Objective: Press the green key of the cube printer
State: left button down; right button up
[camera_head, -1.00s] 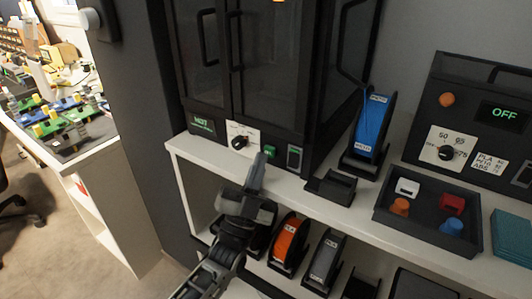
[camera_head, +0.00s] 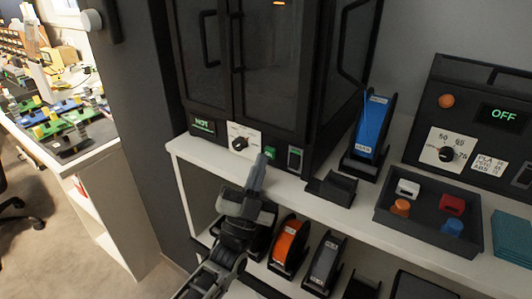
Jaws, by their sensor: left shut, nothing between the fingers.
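The cube printer (camera_head: 268,68) is a tall dark cabinet with two doors at the back of the white shelf. Its front base bears a small lit display, a black dial (camera_head: 240,143) on a white plate and a green key (camera_head: 271,152). My left gripper (camera_head: 262,156) is shut and empty, its tip just left of the green key in the picture. The tip overlaps the plate's edge, and I cannot tell if it touches the key or panel. My right gripper is not in view.
A blue spool (camera_head: 371,126) stands right of the printer. A dark tray (camera_head: 436,208) holds several coloured parts before a black box (camera_head: 478,125) reading OFF. Orange (camera_head: 290,243) and grey (camera_head: 325,262) spools stand on the lower shelf. A small black stand (camera_head: 331,188) is near the shelf edge.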

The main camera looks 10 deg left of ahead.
pick_arm(q)
jog(key=shift+w+d+r, duration=0.15)
jog(key=shift+w+r, duration=0.15)
jog(key=shift+w, duration=0.05)
jog(key=shift+s+a+f+p, duration=0.15)
jog(key=shift+s+a+p, duration=0.15)
jog(key=shift+s+p, duration=0.55)
jog(key=s, duration=0.1)
jog(key=s+a+p, duration=0.1)
jog(key=shift+s+a+f, duration=0.1)
jog(key=shift+s+f, duration=0.05)
jog(key=shift+s, duration=0.2)
